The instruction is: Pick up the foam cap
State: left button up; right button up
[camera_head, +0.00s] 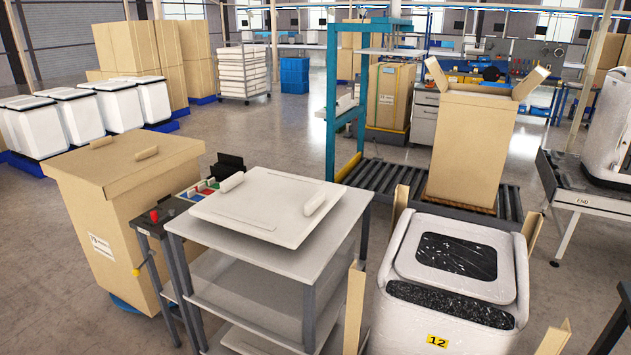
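What looks like the foam cap, a flat off-white square slab (275,190), lies on the top shelf of a grey cart (325,235) in the lower middle of the head view. It has rounded corners. Two raised rolls sit along its left and right edges. It lies flat, turned at an angle to the picture, and nothing covers it. Neither of my grippers is in view.
A white numbered appliance (390,315) stands at right, with tan corner posts around it. A closed cardboard box (85,235) is at left, beside a small control stand (158,217). An open tall carton (472,150) stands on a roller conveyor (390,180) behind.

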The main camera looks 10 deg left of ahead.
aim_at(281, 208)
jog(key=j+z, duration=0.1)
jog(key=z, duration=0.15)
jog(key=j+z, duration=0.15)
jog(key=z, duration=0.15)
jog(key=j+z, duration=0.25)
jog(key=j, duration=0.25)
jog(key=k+j+z, duration=0.2)
jog(key=j, duration=0.25)
jog(key=k+j, duration=0.1)
jog(key=j, duration=0.75)
jog(key=k+j+z, duration=0.1)
jog(key=j, duration=0.3)
jog(key=k+j, duration=0.15)
jog(key=j, duration=0.3)
jog(key=k+j, duration=0.1)
jog(key=j, duration=0.3)
jog(key=k+j+z, duration=0.1)
jog(key=j, duration=0.3)
